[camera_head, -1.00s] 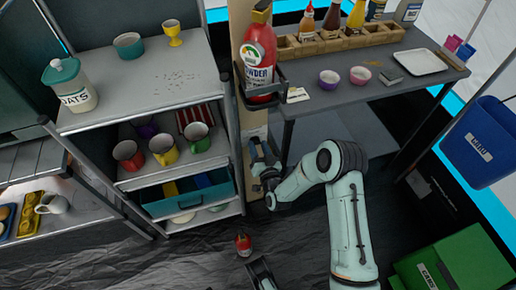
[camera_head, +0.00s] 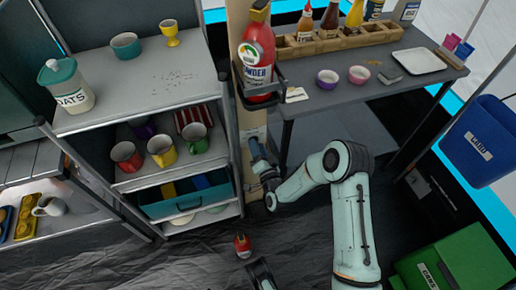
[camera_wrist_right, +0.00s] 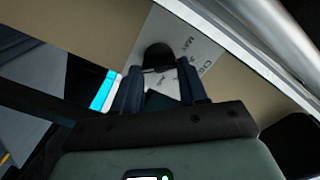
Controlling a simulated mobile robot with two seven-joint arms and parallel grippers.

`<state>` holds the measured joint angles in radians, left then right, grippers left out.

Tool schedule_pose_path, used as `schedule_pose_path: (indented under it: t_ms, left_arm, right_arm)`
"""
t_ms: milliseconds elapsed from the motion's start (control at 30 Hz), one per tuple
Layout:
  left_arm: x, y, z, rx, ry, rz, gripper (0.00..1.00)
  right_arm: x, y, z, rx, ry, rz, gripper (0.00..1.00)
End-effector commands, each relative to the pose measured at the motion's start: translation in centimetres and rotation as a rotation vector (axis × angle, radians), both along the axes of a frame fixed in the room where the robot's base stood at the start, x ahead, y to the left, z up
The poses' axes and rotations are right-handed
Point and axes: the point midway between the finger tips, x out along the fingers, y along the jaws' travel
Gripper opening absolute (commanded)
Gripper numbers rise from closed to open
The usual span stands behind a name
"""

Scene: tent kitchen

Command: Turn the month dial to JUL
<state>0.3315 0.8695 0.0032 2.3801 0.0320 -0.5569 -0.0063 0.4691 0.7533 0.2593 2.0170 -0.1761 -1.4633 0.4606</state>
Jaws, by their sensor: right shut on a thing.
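My right gripper (camera_head: 255,146) is at the tan post (camera_head: 256,122), below the fire extinguisher. In the wrist view the right gripper (camera_wrist_right: 160,88) is shut on the month dial (camera_wrist_right: 157,57), a dark round-ended piece between the fingers. A white printed card (camera_wrist_right: 198,52) lies behind it, with "MAY" legible beside the dial. The other month labels are cut off or hidden, so I cannot tell where the dial points. A dark part at the bottom of the head view looks like my left gripper (camera_head: 262,272); its fingers are unclear.
A red fire extinguisher (camera_head: 257,62) hangs on the post above my right gripper. A grey shelf unit (camera_head: 150,95) with cups stands close on the left. A grey table (camera_head: 345,92) is on the right. A small red object (camera_head: 243,245) is on the dark floor.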

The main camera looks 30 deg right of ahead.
Motion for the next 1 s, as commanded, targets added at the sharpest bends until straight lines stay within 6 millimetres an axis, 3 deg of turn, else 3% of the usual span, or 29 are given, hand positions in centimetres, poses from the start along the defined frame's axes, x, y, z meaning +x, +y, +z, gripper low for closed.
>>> schedule_pose_path:
  t_ms: [300, 333, 400, 767, 1000]
  left_arm:
    - [0.0, 0.0, 0.0, 0.0, 0.0, 0.0, 0.0]
    - [0.0, 0.0, 0.0, 0.0, 0.0, 0.0, 0.0]
    - [0.0, 0.0, 0.0, 0.0, 0.0, 0.0, 0.0]
    - [0.1, 0.0, 0.1, 0.0, -0.005, 0.0, 0.0]
    - [1.7, -0.2, 1.7, 0.002, -0.056, -0.003, 0.0]
  right_arm:
    - [-0.1, 0.1, -0.2, 0.002, 0.005, 0.001, 0.12]
    - [-0.1, 0.1, -0.2, 0.002, 0.005, 0.001, 0.46]
    - [-0.1, 0.1, -0.2, 0.002, 0.005, 0.001, 0.68]
    - [-0.4, 0.1, -0.1, 0.001, 0.003, 0.002, 0.68]
    - [-4.1, 1.0, 0.0, 0.003, 0.006, 0.002, 0.68]
